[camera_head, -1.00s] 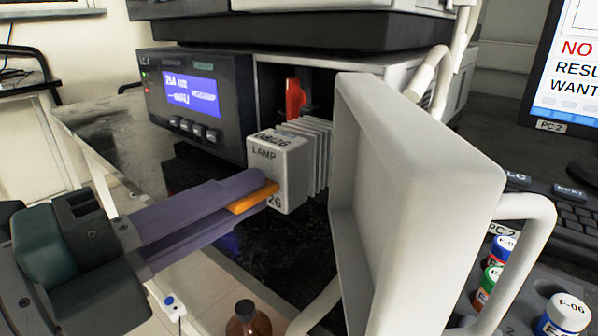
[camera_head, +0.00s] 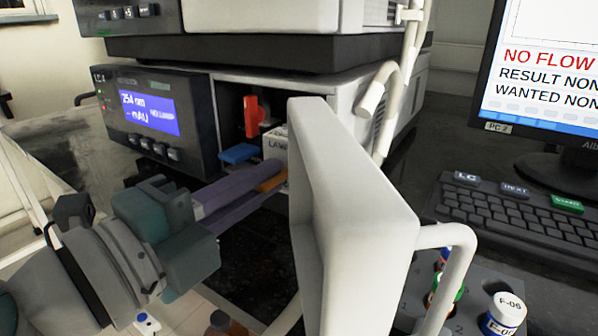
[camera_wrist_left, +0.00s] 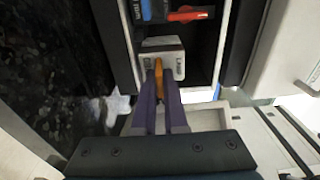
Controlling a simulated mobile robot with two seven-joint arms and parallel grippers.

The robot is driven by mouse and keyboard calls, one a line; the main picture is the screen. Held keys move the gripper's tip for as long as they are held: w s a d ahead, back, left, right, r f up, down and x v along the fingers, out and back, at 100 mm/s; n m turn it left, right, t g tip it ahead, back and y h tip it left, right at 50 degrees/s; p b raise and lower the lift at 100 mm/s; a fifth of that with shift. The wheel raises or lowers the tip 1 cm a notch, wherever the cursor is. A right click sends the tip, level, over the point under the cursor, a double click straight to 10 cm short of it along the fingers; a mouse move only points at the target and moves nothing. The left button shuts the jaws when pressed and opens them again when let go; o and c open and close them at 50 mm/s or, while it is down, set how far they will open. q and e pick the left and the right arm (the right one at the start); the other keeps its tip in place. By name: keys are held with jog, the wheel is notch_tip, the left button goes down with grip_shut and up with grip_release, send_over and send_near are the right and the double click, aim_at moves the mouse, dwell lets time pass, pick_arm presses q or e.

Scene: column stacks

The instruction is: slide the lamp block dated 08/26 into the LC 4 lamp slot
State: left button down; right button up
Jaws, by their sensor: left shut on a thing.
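The lamp block (camera_head: 273,147), pale with LAMP lettering, is at the open lamp slot (camera_head: 226,108) of the LC 4 unit (camera_head: 150,115). The open door hides its right part. My right gripper is out of view.
The open door (camera_head: 355,195) stands close right of my fingers. A red lever (camera_head: 251,116) and a blue part (camera_head: 240,153) are in the bay. A keyboard (camera_head: 515,215), a monitor (camera_head: 540,70) and capped vials (camera_head: 505,312) are at the right.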

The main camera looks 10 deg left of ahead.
pick_arm(q)
jog(key=shift+x, duration=1.5)
jog(key=shift+a+f, duration=0.1)
jog(key=shift+f, duration=0.2)
jog(key=c, duration=0.9)
grip_release()
